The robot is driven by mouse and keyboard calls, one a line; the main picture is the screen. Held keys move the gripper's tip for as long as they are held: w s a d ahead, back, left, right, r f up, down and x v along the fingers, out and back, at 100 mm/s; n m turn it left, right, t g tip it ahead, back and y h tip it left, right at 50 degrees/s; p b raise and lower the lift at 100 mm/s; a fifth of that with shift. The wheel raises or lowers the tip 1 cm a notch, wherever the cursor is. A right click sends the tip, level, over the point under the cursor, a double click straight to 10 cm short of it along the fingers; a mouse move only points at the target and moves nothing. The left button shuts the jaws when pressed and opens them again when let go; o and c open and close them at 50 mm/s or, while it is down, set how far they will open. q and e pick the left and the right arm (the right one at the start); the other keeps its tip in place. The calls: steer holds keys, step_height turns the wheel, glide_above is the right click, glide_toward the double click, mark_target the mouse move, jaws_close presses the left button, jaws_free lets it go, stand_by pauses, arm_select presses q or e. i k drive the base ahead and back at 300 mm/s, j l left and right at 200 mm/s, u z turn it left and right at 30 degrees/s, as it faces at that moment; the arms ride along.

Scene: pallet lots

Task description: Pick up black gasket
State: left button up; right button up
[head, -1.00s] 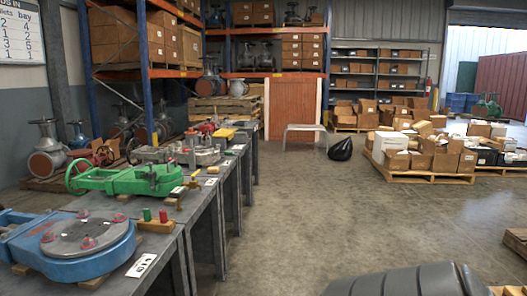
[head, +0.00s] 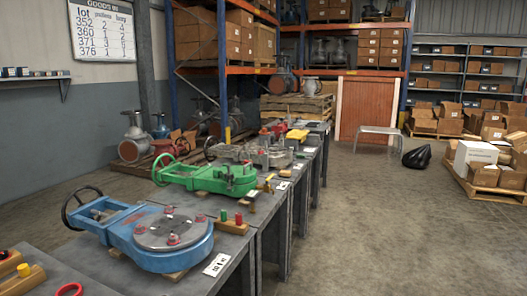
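I cannot make out a black gasket in the head view. A row of grey workbenches (head: 228,273) runs away from me on the left. A blue valve (head: 165,240) with a round grey cover and a black handwheel lies on the nearest part. A green valve (head: 222,178) lies behind it, with grey metal parts (head: 262,152) farther back. A red ring (head: 69,289) is partly cut off at the bottom left edge. Neither of my grippers is in view.
Wooden blocks with coloured pegs (head: 232,225) stand on the benches. Open concrete floor (head: 375,235) lies to the right. A black bag (head: 417,157) and a small metal stand (head: 378,137) are on it. A pallet (head: 484,188) of boxes stands at the right.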

mark_target(281, 149)
steer(key=z, duration=0.15)
steer(key=i+l+z, duration=0.35)
steer(key=i, duration=0.2)
steer(key=i+z, duration=0.35)
steer(key=i, duration=0.15)
steer(key=i+z, duration=0.1)
steer(key=i, duration=1.65)
steer(key=i+l+u, duration=0.1)
steer(key=i+u, duration=0.25)
steer(key=i+l+u, duration=0.2)
steer(key=i+u, duration=0.15)
steer(key=i+l+u, duration=0.3)
steer(key=i, duration=0.2)
steer(key=i+l+u, duration=0.25)
steer(key=u, duration=0.15)
steer(key=i+l+u, duration=0.2)
steer(key=l+u, duration=0.2)
steer(key=i+l+u, duration=0.15)
steer(key=l+u, duration=0.2)
steer(key=i+l+u, duration=0.1)
steer(key=l+u, duration=0.7)
